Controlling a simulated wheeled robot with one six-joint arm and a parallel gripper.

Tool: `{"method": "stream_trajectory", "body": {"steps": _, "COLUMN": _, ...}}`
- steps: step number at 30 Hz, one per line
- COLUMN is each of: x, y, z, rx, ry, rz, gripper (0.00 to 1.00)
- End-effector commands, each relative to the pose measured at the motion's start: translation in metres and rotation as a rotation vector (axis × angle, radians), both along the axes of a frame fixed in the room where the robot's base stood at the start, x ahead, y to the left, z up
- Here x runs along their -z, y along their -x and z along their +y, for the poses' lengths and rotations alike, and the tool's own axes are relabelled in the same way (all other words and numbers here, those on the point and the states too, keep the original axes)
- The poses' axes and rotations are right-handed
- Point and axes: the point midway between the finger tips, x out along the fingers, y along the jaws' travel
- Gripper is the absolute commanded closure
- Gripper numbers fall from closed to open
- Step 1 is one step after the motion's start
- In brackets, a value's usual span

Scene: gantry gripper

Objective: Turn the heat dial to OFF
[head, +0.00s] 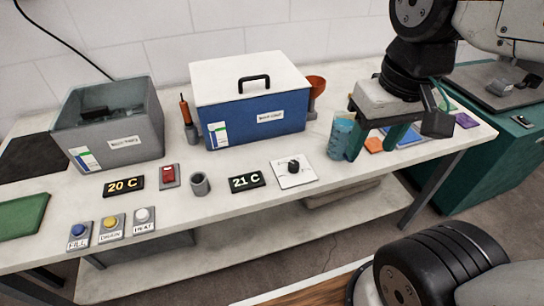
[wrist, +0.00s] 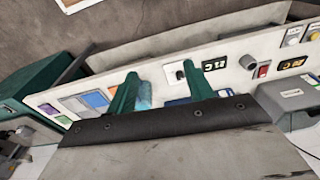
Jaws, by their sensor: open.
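The heat dial is a black knob (head: 294,165) on a white plate (head: 296,180) near the front edge of the bench. In the wrist view its knob (wrist: 180,75) shows just beside one fingertip. The plate's marks are too small to read, and I cannot tell which way the knob points. My gripper (head: 373,150) is open with two green fingers, to the right of the dial and apart from it. In the wrist view my gripper (wrist: 158,68) has nothing held between its fingers.
A blue cup (head: 340,137) stands close beside the left finger. A 21 C display (head: 247,181) and a grey cup (head: 200,184) lie left of the dial. A blue box (head: 255,120) with a white lid stands behind. Labelled buttons (head: 112,226) line the front left.

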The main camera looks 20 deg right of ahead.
Motion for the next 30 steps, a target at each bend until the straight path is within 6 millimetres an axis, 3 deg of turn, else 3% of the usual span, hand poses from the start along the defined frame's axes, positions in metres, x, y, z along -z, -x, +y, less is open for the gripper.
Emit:
{"method": "stream_trajectory", "body": {"steps": 8, "x": 0.026, "y": -0.075, "z": 0.008, "rx": 0.322, "ry": -0.131, "rz": 0.128, "gripper": 0.48}}
{"method": "stream_trajectory", "body": {"steps": 14, "x": 0.07, "y": -0.14, "z": 0.008, "rx": 0.635, "ry": -0.221, "rz": 0.243, "gripper": 0.48}}
{"method": "stream_trajectory", "body": {"steps": 18, "x": 0.11, "y": -0.179, "z": 0.004, "rx": 0.853, "ry": -0.264, "rz": 0.322, "gripper": 0.48}}
{"method": "stream_trajectory", "body": {"steps": 24, "x": 0.159, "y": -0.214, "z": -0.003, "rx": 1.083, "ry": -0.293, "rz": 0.402, "gripper": 0.48}}
{"method": "stream_trajectory", "body": {"steps": 30, "x": 0.182, "y": -0.224, "z": -0.005, "rx": 1.171, "ry": -0.3, "rz": 0.431, "gripper": 0.48}}
